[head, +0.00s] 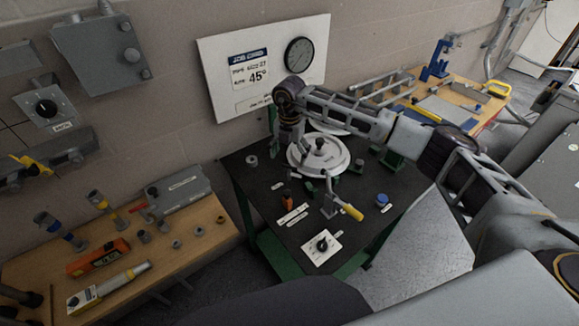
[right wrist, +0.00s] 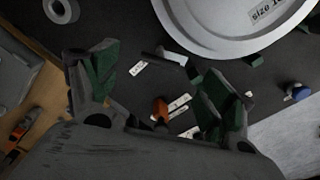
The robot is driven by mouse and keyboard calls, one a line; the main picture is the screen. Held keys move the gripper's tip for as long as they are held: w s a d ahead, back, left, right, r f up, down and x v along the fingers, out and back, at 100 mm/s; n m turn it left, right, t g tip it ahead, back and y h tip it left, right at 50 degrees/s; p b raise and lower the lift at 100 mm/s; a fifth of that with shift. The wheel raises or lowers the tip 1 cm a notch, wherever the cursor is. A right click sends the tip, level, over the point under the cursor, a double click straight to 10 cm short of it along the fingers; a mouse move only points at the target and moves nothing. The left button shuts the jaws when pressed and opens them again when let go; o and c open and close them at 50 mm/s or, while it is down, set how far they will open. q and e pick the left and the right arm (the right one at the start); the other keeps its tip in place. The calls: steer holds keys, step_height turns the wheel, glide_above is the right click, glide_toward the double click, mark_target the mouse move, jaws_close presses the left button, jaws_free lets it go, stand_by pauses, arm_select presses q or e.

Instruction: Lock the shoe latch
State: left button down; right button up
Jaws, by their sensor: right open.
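A black-topped bench (head: 262,185) holds a round pale die (head: 318,153) with a dark hub; its rim fills the top of the right wrist view (right wrist: 225,35). A small orange upright part (head: 287,200) stands in front of the die, and it also shows in the right wrist view (right wrist: 160,111). I cannot tell whether it is the shoe latch. A lever with a yellow grip (head: 352,212) is nearby. My right gripper (right wrist: 165,85) is open and empty, with green-padded fingers, above the bench beside the die. My left gripper is out of view.
A blue knob (head: 382,199) and a dial plate (head: 322,246) are on the bench. A wooden bench (head: 150,262) with tools stands at left, another (head: 462,100) at back right. A job board (head: 262,70) hangs behind.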

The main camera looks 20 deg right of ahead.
mark_target(289, 166)
steer(key=shift+f+p, duration=0.35)
steer(key=shift+f, duration=2.85)
steer(key=c, duration=1.1)
